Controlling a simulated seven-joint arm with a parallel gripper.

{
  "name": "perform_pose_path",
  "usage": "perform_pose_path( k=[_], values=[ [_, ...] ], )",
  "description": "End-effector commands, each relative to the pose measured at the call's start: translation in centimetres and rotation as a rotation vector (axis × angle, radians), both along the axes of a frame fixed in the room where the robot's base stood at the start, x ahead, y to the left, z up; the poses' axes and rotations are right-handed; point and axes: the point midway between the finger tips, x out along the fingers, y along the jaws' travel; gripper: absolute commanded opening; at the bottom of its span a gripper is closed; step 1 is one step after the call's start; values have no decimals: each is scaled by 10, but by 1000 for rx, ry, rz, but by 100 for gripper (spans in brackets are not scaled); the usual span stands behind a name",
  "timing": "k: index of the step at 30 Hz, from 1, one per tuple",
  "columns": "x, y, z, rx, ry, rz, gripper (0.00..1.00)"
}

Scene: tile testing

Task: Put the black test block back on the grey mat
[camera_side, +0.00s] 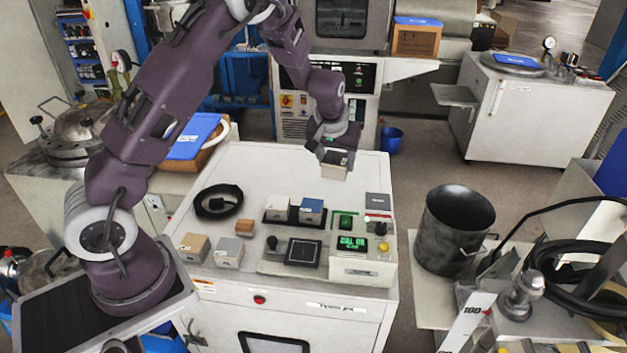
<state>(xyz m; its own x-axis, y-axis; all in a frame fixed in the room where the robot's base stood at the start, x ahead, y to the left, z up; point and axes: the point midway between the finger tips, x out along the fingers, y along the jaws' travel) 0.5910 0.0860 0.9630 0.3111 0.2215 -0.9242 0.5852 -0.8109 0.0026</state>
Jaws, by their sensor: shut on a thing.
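My gripper (335,152) is above the back right of the white bench and points down. It is shut on a small block (334,172) with a pale cream side and a darker upper part. The block is held up, apart from the bench top. The fingers hide part of it, and I cannot tell whether it is the black test block. I cannot clearly make out a grey mat. A small grey square piece (377,201) lies at the right of the bench, below and right of my gripper.
The white bench (345,308) also bears a black ring-shaped dish (219,201), a pale block (277,207) and a blue-topped block (311,210) on a dark tray, a tan block (193,247), a grey block (229,252) and a lit green display (352,244). A metal pot (455,228) stands right.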

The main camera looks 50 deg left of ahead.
Motion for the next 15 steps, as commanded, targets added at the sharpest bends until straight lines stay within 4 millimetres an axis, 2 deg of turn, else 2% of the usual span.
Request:
perform_pose_path(
  k=[1, 3, 6, 9, 15],
  values=[
    [25, 6, -1, 2, -5, -39, 0],
    [60, 9, -2, 2, -3, -128, 0],
    [101, 8, -4, 2, -1, -267, 0],
    [129, 2, -4, 3, -1, -392, 0],
    [160, -11, -3, 2, -1, -578, 0]
  ],
)
